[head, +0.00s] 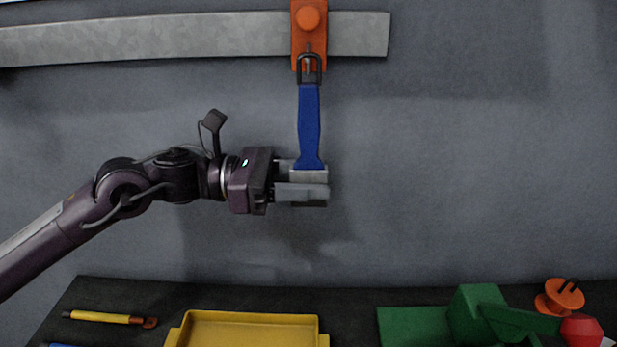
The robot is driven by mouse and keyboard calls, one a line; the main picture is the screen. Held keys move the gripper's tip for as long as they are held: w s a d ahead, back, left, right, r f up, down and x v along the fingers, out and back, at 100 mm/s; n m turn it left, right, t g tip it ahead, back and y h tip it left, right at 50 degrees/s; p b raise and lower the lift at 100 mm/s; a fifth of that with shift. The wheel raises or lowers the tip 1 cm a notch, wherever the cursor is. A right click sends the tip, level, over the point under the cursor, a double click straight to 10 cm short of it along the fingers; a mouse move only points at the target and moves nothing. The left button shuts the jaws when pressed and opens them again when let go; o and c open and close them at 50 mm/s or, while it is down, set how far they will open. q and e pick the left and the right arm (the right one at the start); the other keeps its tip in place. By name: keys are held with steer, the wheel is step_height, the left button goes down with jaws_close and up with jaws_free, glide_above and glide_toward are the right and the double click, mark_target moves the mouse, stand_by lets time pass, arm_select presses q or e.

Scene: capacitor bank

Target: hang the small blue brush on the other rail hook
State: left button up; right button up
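The small blue brush (309,125) is upright with its handle up, in front of the grey wall. The dark loop at its top (308,69) is at the prong of the orange rail hook (308,38); whether the hook bears its weight I cannot tell. My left gripper (305,186) comes in from the left and is shut on the brush's pale lower end, one finger in front and one behind. The front finger hides the bristles. My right gripper is not in view.
The grey metal rail (180,38) ends just right of the hook. Below are a yellow tray (250,318), a yellow-handled tool (100,317), a green block fixture (478,312), an orange spool-like part (562,297) and a red knob (582,330). The wall right of the brush is clear.

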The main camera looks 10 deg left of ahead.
arm_select(q)
steer(key=shift+a+f+b, duration=0.2)
steer(key=shift+a+b, duration=0.1)
steer(key=shift+a, duration=0.1)
steer(key=s+a+b, duration=0.1)
steer(key=a+b, duration=0.2)
steer(key=a, duration=0.3)
steer(key=shift+s+a+r+b, duration=0.2)
steer(key=shift+s+a+b, duration=0.1)
steer(key=shift+a, duration=0.1)
